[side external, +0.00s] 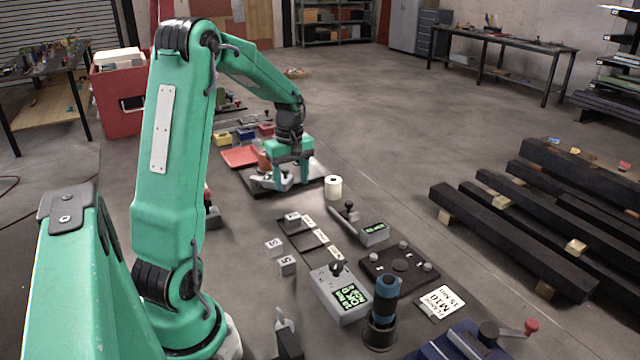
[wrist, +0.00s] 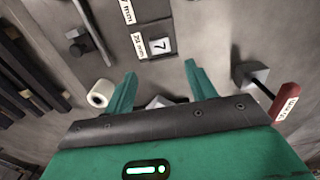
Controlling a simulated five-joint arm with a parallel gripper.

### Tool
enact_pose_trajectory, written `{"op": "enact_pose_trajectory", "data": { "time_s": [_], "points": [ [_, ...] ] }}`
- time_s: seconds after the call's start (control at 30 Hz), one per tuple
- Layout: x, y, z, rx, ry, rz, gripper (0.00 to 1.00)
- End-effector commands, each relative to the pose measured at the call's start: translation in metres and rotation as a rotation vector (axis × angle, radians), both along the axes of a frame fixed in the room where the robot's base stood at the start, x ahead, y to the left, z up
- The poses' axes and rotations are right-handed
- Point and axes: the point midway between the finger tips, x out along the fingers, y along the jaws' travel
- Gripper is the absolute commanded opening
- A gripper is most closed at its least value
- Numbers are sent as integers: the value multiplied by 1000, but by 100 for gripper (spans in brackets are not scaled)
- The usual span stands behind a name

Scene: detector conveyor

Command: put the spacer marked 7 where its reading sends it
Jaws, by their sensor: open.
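The spacer marked 7 (wrist: 160,46) is a small pale block at the end of the dark labelled tray (wrist: 153,68) in the wrist view. A block at the tray's far end in the side view (side external: 292,219) appears to be the same one, its mark too small to read. White labels in mm (wrist: 139,46) line the tray. A gauge (side external: 374,234) and a grey box (side external: 343,295) have lit green displays, too small to read surely. My gripper (side external: 291,182) is open, beyond the tray; its fingers (wrist: 160,70) point toward the spacer, apart from it.
Two loose blocks (side external: 274,247) (side external: 288,264) sit left of the tray. A white roll (side external: 333,187) stands right of my gripper. A dark plate with knobs (side external: 399,267) and a blue-black cylinder (side external: 384,310) are nearer the camera. Coloured bins (side external: 240,156) stand behind my gripper.

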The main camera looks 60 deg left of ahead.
Motion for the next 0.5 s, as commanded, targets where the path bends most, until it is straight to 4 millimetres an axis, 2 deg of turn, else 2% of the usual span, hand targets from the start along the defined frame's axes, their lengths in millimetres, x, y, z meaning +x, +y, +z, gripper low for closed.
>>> {"op": "enact_pose_trajectory", "data": {
  "time_s": [0.17, 0.27, 0.5],
  "points": [
    [1, -6, 4, 5, -6, -25, 56],
    [2, -15, 12, 14, -17, -67, 56],
    [4, -60, 44, 57, -67, -271, 56]
  ]
}}
